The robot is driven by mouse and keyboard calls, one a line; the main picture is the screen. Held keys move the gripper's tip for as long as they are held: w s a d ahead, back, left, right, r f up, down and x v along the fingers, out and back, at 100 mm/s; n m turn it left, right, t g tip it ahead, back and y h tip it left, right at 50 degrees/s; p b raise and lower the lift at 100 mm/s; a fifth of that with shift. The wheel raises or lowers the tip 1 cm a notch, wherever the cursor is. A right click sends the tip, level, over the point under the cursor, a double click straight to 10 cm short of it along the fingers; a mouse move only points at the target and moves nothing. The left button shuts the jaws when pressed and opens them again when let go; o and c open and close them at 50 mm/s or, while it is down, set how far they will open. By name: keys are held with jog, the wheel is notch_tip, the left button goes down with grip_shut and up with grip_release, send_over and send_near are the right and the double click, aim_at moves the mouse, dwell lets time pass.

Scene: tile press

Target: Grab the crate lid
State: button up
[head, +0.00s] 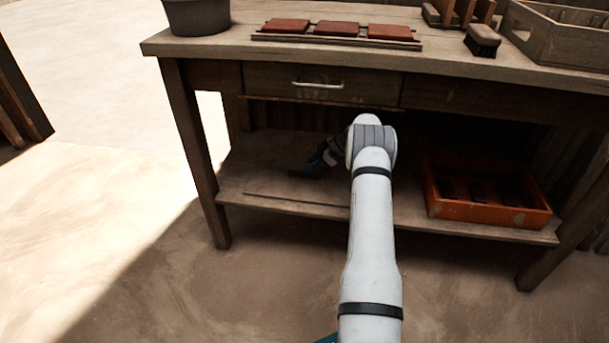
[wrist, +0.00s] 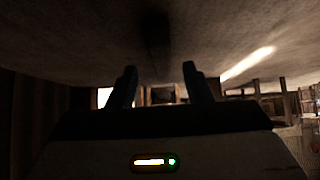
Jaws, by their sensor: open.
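A flat, thin wooden panel (head: 262,180), which looks like the crate lid, lies on the left part of the bench's lower shelf in the head view. My gripper (head: 308,168) is under the bench top, just above or at this panel; I cannot tell if it touches. My forearm hides part of the panel's right side. In the wrist view my gripper (wrist: 159,68) has its two dark fingers apart with nothing between them. A dim brown surface fills the top of that view, close to the fingertips; I cannot tell if it is the lid.
The workbench (head: 218,45) has a closed drawer (head: 320,88) above my arm. An orange crate (head: 485,198) sits on the shelf at right. Red tiles (head: 337,28), a dark pot (head: 197,15), a brush (head: 482,40) and a wooden tray (head: 555,38) stand on top. The left floor is clear.

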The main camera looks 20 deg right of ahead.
aim_at(303, 173)
jog(key=x, duration=0.3)
jog(key=shift+w+a+f, duration=0.1)
jog(key=shift+a+f, duration=0.1)
jog(key=shift+f, duration=0.2)
jog(key=shift+c, duration=0.4)
grip_shut()
